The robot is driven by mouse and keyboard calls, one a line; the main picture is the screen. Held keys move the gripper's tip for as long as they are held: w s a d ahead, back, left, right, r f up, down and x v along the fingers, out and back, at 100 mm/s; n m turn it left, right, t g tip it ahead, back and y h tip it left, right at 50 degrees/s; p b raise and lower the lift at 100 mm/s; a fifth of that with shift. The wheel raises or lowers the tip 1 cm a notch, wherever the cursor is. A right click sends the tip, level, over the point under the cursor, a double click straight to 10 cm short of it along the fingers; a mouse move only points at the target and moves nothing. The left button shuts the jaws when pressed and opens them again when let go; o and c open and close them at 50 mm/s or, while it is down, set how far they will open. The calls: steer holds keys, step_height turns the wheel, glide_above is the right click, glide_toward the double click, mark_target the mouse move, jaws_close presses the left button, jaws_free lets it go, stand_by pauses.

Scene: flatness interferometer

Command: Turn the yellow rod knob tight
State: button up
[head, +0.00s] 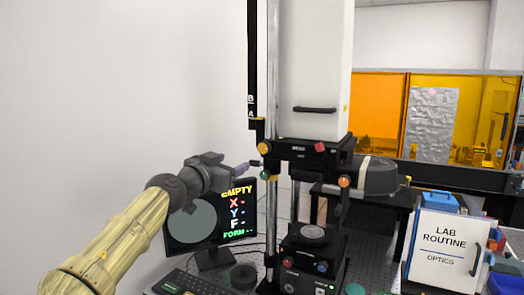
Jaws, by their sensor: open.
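The yellow rod knob (264,149) is a small round yellow-orange knob on the black bracket at the left side of the interferometer column, by the shiny vertical rod (271,215). My gripper (256,163) reaches in from the left, its tip just below and left of the knob. It looks empty and open, though the fingers are small here. I cannot tell whether the tip touches the bracket.
A monitor (205,225) reading "EMPTY" stands below my wrist, with a keyboard (185,284) in front. Other knobs sit nearby: red (320,146) and orange (344,181). The wall side at left is clear.

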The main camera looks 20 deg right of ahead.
mark_target(262, 149)
steer(key=shift+d, duration=0.2)
steer(key=p+x, duration=0.8)
steer(key=x, duration=0.8)
steer(key=shift+w+d+r, duration=0.15)
steer(key=shift+w, duration=0.05)
steer(key=shift+w+d+f, duration=0.2)
steer(key=shift+w+d, duration=0.1)
steer(key=shift+d, duration=0.05)
steer(key=c, duration=1)
